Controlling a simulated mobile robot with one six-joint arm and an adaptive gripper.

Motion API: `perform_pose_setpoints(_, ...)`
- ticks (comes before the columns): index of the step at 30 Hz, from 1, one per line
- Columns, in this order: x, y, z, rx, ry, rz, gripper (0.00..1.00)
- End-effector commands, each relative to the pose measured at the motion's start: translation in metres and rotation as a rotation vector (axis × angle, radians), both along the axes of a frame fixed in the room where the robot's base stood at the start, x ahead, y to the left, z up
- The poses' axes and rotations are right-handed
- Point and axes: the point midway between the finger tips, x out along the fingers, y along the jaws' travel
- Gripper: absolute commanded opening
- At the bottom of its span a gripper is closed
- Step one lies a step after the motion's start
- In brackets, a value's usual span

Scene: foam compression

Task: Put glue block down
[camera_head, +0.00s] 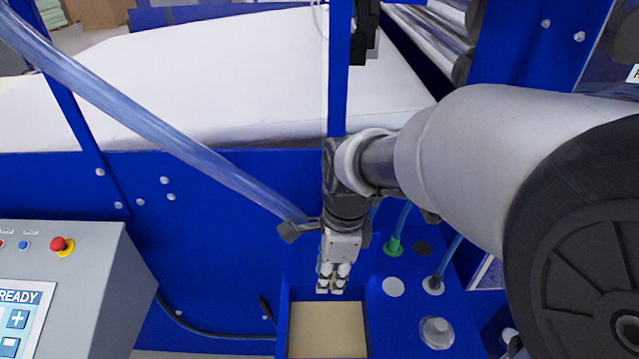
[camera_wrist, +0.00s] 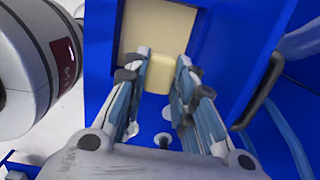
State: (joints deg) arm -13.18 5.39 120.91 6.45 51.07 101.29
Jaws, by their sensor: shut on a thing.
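The glue block (camera_wrist: 161,74) is a small cream block with rounded edges, held between the fingertips of my gripper (camera_wrist: 163,64) in the wrist view. In the head view my gripper (camera_head: 330,290) points down at the back edge of a blue open-topped compartment (camera_head: 282,325). I cannot make out the block there; the fingers seem to hide it. The compartment has a flat cream surface (camera_head: 327,330) inside, which also shows beyond the block in the wrist view (camera_wrist: 155,30). I cannot tell the height of the block above it.
A grey control box (camera_head: 75,260) with a red button stands at the left. Right of the compartment are a green hose fitting (camera_head: 394,247) and a clear round knob (camera_head: 436,332). A black handle (camera_wrist: 260,92) shows in the wrist view. A blue upright post (camera_head: 338,70) stands behind my wrist.

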Motion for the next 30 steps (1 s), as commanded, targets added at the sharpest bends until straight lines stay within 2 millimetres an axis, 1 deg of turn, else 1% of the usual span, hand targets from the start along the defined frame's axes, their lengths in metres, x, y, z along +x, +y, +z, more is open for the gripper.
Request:
perform_pose_setpoints(1,-0.002,0.000,-0.013,-0.002,0.007,0.000,0.05)
perform_pose_setpoints(9,-0.002,-0.001,-0.086,-0.002,0.008,0.000,0.05)
perform_pose_setpoints(12,-0.002,-0.001,-0.112,-0.003,0.008,0.001,0.05)
perform_pose_setpoints(15,-0.001,0.000,-0.131,-0.002,0.005,0.000,0.05)
perform_pose_setpoints(18,-0.001,0.000,-0.143,-0.001,0.003,0.000,0.05)
perform_pose_setpoints(22,-0.001,0.000,-0.152,-0.001,0.003,0.000,0.05)
perform_pose_setpoints(27,-0.001,0.000,-0.179,-0.001,0.005,0.000,0.05)
perform_pose_setpoints(30,-0.001,0.000,-0.188,-0.001,0.003,0.000,0.05)
